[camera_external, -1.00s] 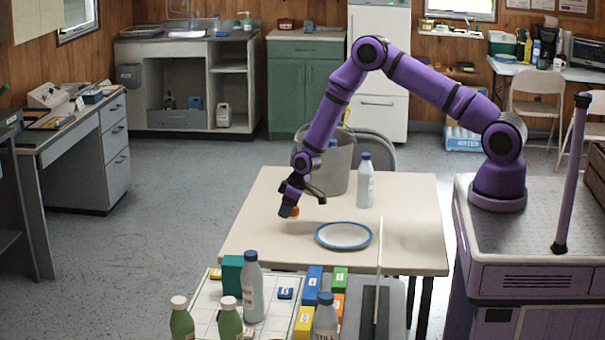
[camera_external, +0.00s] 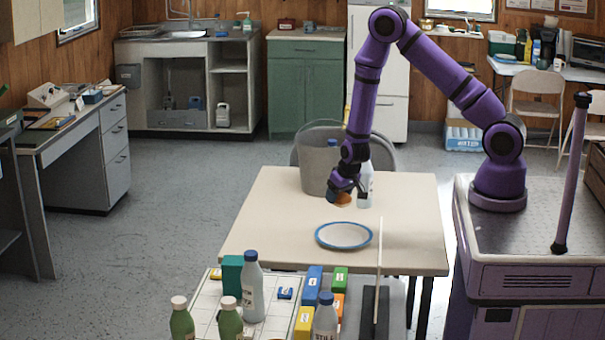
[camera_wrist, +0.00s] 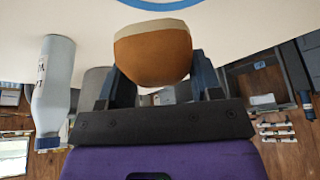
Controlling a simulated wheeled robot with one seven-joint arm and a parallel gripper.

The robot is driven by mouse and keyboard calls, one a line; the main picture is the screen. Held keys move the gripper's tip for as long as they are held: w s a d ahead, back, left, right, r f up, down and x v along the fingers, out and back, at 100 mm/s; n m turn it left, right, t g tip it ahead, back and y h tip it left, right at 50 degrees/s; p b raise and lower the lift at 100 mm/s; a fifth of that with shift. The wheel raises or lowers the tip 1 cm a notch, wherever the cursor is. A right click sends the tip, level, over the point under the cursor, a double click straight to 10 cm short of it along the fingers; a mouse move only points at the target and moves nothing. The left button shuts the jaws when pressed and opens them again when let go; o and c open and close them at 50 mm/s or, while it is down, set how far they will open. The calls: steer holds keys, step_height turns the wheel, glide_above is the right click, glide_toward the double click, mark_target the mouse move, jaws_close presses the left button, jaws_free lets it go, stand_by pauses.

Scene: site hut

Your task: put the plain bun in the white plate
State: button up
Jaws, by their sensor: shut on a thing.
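The plain bun (camera_external: 343,199) is orange-brown and is held between the fingers of my gripper (camera_external: 347,193), above the table. In the wrist view the bun (camera_wrist: 153,55) fills the space between the two dark fingers of my gripper (camera_wrist: 155,75); its pale flat side faces the top of the picture. The white plate (camera_external: 343,236) with a blue rim lies flat on the table, nearer the camera than the bun. Its blue rim (camera_wrist: 160,4) shows at the top of the wrist view. The plate looks empty.
A grey bucket (camera_external: 314,165) stands on the cream table (camera_external: 270,215) behind my gripper. A white bottle with a blue cap (camera_external: 366,187) stands close by on the right. Several bottles and coloured boxes stand on a nearer surface. The table's left side is clear.

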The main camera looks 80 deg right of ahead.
mark_target(339, 226)
steer(key=shift+s+d+r+m, duration=0.1)
steer(key=shift+s+r+m, duration=0.15)
steer(key=shift+s, duration=0.25)
steer(key=shift+s+f, duration=0.2)
steer(key=shift+f, duration=3.75)
steer(key=shift+f, duration=0.6)
steer(key=o, duration=0.9)
